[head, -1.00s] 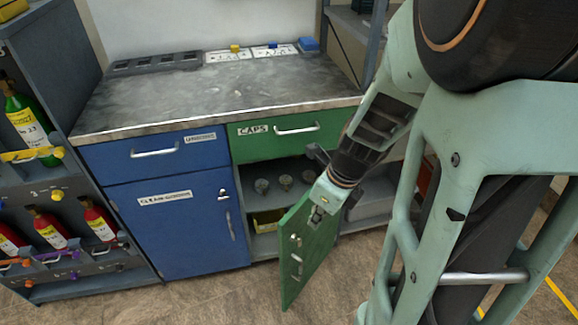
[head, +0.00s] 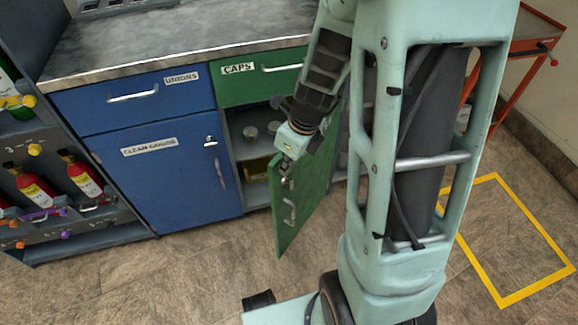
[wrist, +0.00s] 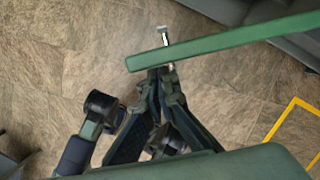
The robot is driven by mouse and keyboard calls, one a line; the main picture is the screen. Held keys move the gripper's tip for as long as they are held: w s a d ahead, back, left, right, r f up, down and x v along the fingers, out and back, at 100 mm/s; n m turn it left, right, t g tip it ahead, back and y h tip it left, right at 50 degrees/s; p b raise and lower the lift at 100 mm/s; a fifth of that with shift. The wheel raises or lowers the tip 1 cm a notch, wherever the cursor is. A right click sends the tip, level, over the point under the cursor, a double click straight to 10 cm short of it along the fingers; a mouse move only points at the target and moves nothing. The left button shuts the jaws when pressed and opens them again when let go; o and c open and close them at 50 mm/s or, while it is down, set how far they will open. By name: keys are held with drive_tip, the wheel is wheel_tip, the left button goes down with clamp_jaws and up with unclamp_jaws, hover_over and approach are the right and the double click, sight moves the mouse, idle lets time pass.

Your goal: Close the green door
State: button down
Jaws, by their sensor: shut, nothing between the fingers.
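The green door (head: 310,198) stands open, swung out from the lower cabinet below the green CAPS drawer. Its free edge and pull handle (head: 290,211) face toward the left front. In the wrist view, the door's top edge (wrist: 230,38) runs from the centre to the upper right, with a small metal fitting at its free end. My gripper (wrist: 157,75) is shut and empty, its fingertips close against that edge near the free end; I cannot tell if they touch.
The open cabinet shows round grey items (head: 250,132) and a yellow bin (head: 257,168). A blue door (head: 172,172) is shut at left, beside a rack of red bottles (head: 80,175). An orange cart (head: 525,45) stands at right. The floor within the yellow outline (head: 505,245) is clear.

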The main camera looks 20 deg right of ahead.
drive_tip(key=w+a+m+h+p, duration=0.1)
drive_tip(key=w+a+m+p, duration=0.4)
drive_tip(key=w+a+p, duration=0.4)
drive_tip(key=shift+w+m+t+p, duration=0.3)
drive_tip(key=shift+w+p, duration=2.75)
drive_tip(key=shift+p, duration=0.8)
drive_tip(key=shift+s+d, duration=0.1)
